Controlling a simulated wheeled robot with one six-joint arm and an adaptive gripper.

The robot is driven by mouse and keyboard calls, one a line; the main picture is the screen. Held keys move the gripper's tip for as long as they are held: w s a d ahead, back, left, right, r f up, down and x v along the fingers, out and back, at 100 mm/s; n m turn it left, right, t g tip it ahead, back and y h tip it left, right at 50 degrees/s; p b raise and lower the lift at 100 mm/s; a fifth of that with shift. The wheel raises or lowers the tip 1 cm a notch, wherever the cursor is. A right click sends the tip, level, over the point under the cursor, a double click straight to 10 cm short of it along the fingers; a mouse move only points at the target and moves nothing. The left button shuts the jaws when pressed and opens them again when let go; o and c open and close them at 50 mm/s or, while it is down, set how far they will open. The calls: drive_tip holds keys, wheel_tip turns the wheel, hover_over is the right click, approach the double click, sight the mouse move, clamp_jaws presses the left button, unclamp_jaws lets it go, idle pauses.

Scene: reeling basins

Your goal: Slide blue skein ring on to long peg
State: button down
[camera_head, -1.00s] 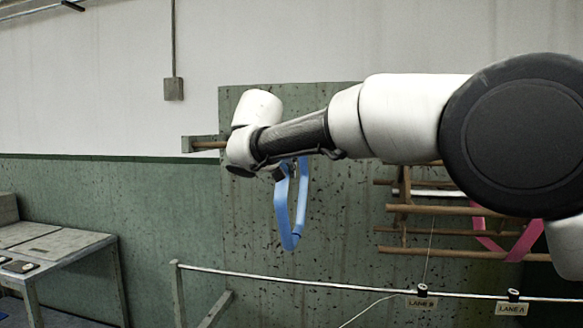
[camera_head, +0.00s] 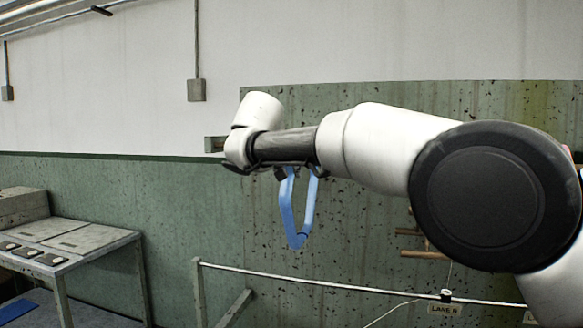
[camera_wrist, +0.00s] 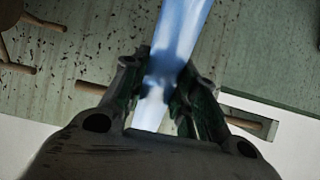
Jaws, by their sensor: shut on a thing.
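The blue skein ring (camera_head: 298,232) hangs as a narrow loop below my gripper (camera_head: 291,172) in the head view. In the wrist view, my gripper (camera_wrist: 168,92) is shut on the blue band (camera_wrist: 180,35), which runs up out of the picture. A wooden peg (camera_wrist: 95,88) shows left of the jaws, and a wooden length (camera_wrist: 243,122) with a grey bracket shows at right. They look in line, but the jaws hide the middle. In the head view, a grey bracket (camera_head: 214,144) shows left of my wrist. The ring is not visibly around any peg.
Other wooden pegs (camera_wrist: 35,69) show at the wrist view's upper left. A rack with wooden rods (camera_head: 425,254) is mostly behind my arm. A white rail (camera_head: 330,281) crosses low in front, with a lane sign (camera_head: 444,309). A grey bench (camera_head: 75,242) stands at left.

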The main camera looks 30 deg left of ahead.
drive_tip(key=shift+s+a, duration=0.25)
drive_tip(key=shift+a, duration=0.6)
drive_tip(key=shift+s+a, duration=0.25)
drive_tip(key=shift+a, duration=0.6)
drive_tip(key=shift+f, duration=0.8)
drive_tip(key=c, duration=0.8)
unclamp_jaws()
drive_tip(key=v, duration=1.1)
